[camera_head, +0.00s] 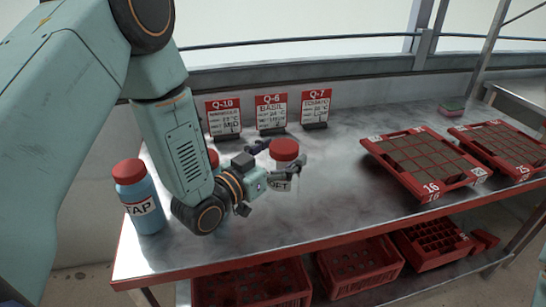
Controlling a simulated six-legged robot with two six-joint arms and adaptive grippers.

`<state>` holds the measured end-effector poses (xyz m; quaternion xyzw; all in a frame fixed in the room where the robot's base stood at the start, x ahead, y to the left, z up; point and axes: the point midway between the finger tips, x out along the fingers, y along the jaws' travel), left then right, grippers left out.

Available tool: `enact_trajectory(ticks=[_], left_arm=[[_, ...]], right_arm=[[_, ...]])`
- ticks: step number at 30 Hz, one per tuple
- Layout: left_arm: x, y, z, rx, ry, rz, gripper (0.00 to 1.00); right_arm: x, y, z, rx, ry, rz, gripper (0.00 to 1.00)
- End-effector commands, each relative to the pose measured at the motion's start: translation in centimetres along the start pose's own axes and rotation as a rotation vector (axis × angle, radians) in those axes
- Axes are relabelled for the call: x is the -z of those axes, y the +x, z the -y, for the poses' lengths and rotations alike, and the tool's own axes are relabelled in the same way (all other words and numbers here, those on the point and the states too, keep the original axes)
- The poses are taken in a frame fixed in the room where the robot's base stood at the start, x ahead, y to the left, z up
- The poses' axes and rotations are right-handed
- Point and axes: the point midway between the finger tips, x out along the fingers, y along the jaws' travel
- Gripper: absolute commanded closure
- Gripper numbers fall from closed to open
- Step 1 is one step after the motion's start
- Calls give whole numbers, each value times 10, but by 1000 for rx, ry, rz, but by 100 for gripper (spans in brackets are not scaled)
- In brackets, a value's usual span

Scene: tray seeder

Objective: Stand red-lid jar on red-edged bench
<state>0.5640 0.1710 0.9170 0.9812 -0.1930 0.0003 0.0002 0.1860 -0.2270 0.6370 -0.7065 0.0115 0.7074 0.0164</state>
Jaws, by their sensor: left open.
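A red-lid jar (284,155) stands upright on the red-edged bench (330,206), left of its middle; its label is partly covered by a finger. My left gripper (278,163) is open, with its fingers around the jar's sides. Whether they touch the jar I cannot tell. A blue bottle with a red lid, marked FAP (142,208), stands at the bench's left end. Another red lid (213,158) shows behind my left arm, its body mostly hidden. My right gripper is out of view.
Red-framed trays (430,188) of brown cells lie on the right. Sign cards (271,112) stand along the back. Red crates (358,268) sit below the bench. The bench's middle is clear.

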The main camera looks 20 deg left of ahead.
Motion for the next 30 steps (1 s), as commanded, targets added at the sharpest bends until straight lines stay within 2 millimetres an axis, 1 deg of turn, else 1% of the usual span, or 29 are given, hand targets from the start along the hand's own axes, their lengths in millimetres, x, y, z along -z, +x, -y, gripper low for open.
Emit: enact_trajectory(ticks=[4, 12, 18, 24, 30], left_arm=[[0, -16, 2, 4, -4, 2, 17], [1, -58, 1, 5, -7, 1, 17], [1, -83, 1, 5, -7, 2, 17], [1, -104, 1, 3, -5, 1, 17], [0, -115, 0, 2, -3, 1, 17]], right_arm=[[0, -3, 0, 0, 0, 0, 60], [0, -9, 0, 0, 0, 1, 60], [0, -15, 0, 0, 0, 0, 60], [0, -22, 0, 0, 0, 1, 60], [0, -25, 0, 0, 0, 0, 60]])
